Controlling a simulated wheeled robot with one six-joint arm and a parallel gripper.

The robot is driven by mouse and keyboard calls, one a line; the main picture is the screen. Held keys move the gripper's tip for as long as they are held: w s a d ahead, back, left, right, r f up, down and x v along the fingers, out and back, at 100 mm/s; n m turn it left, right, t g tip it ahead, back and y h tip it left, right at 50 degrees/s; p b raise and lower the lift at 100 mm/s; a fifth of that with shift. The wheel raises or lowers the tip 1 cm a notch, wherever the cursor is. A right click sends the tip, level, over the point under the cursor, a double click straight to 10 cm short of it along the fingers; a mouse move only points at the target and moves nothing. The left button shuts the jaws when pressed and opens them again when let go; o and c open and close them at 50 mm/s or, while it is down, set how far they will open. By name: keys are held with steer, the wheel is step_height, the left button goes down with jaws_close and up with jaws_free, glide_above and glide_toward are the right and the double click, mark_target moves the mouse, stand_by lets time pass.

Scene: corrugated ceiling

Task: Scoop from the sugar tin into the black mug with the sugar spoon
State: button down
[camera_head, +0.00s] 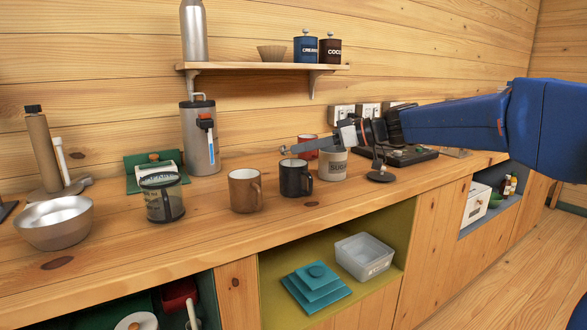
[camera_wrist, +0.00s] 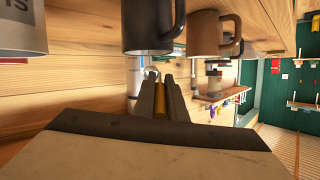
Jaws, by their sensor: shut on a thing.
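My gripper (camera_head: 345,134) is shut on a spoon (camera_head: 300,147), held above the counter with its bowl end pointing left. In the picture the spoon passes over the top of a pale tin and ends above the black mug (camera_head: 296,180). The wrist view shows my fingers (camera_wrist: 160,95) around a yellowish handle.
A brown mug (camera_head: 245,190) stands left of the black mug, and a red mug (camera_head: 307,146) behind. A glass jar (camera_head: 162,200), metal bowl (camera_head: 57,222) and steel flask (camera_head: 201,140) are further left. The shelf (camera_head: 262,67) holds blue and brown tins.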

steer(key=shift+s+d+f+y, duration=0.1)
steer(key=shift+d+f+y, duration=0.25)
steer(key=shift+d+y, duration=0.35)
stand_by(0.5)
steer(key=shift+d+f+t+y, duration=0.1)
steer(key=shift+f+t+y, duration=0.35)
steer(key=shift+y, duration=0.35)
stand_by(0.5)
steer(key=shift+r+y+p, duration=0.3)
steer(key=shift+y, duration=0.5)
stand_by(0.5)
steer(key=shift+r+m+t+y, duration=0.35)
steer(key=shift+r+y, duration=0.45)
steer(key=shift+r, duration=0.25)
stand_by(0.4)
steer(key=shift+d, duration=0.1)
steer(key=shift+f+h, duration=0.6)
steer(key=shift+f, duration=0.25)
steer(key=shift+a+f+g+h, duration=0.15)
steer(key=shift+g+h, duration=0.15)
steer(key=shift+h, duration=0.5)
steer(key=shift+a+g+h, duration=0.1)
steer(key=shift+g+h, duration=0.2)
steer(key=shift+h, duration=0.5)
